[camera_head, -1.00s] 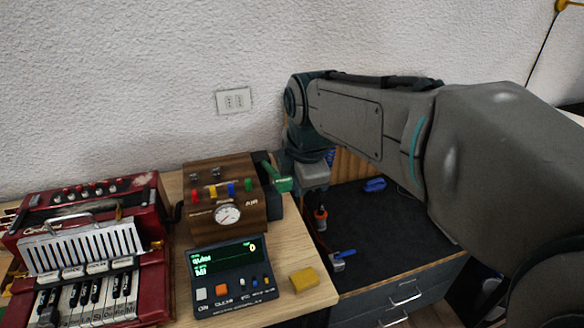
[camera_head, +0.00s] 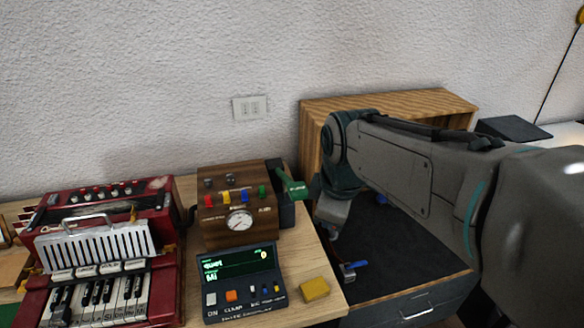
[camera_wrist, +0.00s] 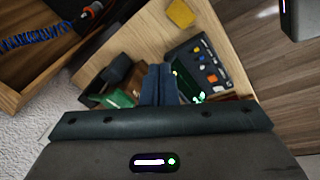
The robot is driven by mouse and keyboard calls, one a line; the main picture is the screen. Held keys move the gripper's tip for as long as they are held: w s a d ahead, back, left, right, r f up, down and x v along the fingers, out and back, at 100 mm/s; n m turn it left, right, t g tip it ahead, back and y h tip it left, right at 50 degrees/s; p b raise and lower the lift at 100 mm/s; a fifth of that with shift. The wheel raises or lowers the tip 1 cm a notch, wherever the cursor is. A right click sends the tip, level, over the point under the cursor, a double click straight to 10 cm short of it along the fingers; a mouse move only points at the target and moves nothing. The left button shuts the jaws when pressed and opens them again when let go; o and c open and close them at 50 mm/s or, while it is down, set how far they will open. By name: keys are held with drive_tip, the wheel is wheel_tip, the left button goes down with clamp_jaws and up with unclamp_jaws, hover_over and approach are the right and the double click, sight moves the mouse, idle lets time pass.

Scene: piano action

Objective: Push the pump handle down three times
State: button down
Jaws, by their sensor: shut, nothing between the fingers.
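The pump handle is a green lever (camera_head: 291,187) on the dark pump (camera_head: 287,212) at the right side of a wooden box in the head view. It slants down to the right. In the wrist view the green handle (camera_wrist: 120,98) is left of my fingers. My gripper (camera_wrist: 160,68) is shut and empty, its blue-grey fingers together over the table between the handle and the console. In the head view my wrist hangs just right of the handle; the fingertips are hard to make out there. Whether they touch the handle cannot be told.
The wooden box (camera_head: 237,229) carries coloured buttons and a gauge. A console (camera_head: 240,280) with a lit screen showing 0 stands in front, a yellow block (camera_head: 314,290) right of it. A red accordion (camera_head: 105,250) fills the left. A dark-floored drawer cabinet (camera_head: 385,265) is at right.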

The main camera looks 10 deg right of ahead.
drive_tip(key=s+d+f+m, duration=0.3)
drive_tip(key=s+f+m, duration=0.3)
drive_tip(key=m, duration=0.7)
drive_tip(key=shift+s+d+g, duration=0.25)
drive_tip(key=shift+s+g, duration=0.05)
drive_tip(key=shift+s, duration=0.75)
